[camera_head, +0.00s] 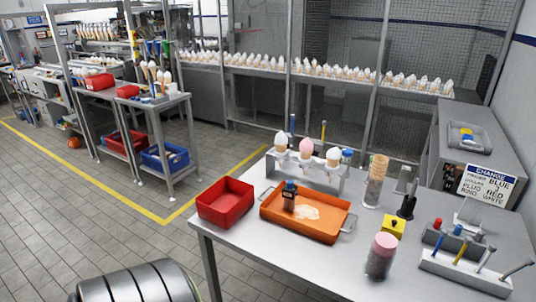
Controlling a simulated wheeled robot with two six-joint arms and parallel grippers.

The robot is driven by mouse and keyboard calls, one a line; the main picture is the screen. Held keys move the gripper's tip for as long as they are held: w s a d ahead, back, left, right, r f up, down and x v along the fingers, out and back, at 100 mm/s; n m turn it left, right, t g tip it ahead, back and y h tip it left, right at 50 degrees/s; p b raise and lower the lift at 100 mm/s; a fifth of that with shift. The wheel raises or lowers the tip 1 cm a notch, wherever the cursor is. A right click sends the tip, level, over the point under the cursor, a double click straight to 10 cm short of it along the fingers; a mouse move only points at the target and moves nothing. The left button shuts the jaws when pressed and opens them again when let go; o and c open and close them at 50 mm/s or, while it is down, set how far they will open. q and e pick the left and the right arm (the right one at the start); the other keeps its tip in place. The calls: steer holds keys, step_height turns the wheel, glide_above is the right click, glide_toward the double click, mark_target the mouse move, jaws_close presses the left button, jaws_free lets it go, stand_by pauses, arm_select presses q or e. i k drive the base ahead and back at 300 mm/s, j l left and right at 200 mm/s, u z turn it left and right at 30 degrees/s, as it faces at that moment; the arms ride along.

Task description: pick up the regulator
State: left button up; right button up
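I cannot tell for sure which thing is the regulator. A yellow block with a dark knob on top (393,228) stands on the near table, right of the orange tray. A small dark item with a blue top (289,195) stands upright in the orange tray (336,230), beside a pale patch. Neither of my grippers is in view, so nothing shows whether they are open or holding anything.
The metal table (262,238) also holds a red bin (225,202), a cone rack (322,178), a clear cylinder of cones (375,182), a pink-topped jar (381,257), a dark upright tool (407,205) and a tool rack (465,270). The table's near left is bare.

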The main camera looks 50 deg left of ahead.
mark_target(289, 195)
steer(key=u, duration=1.55)
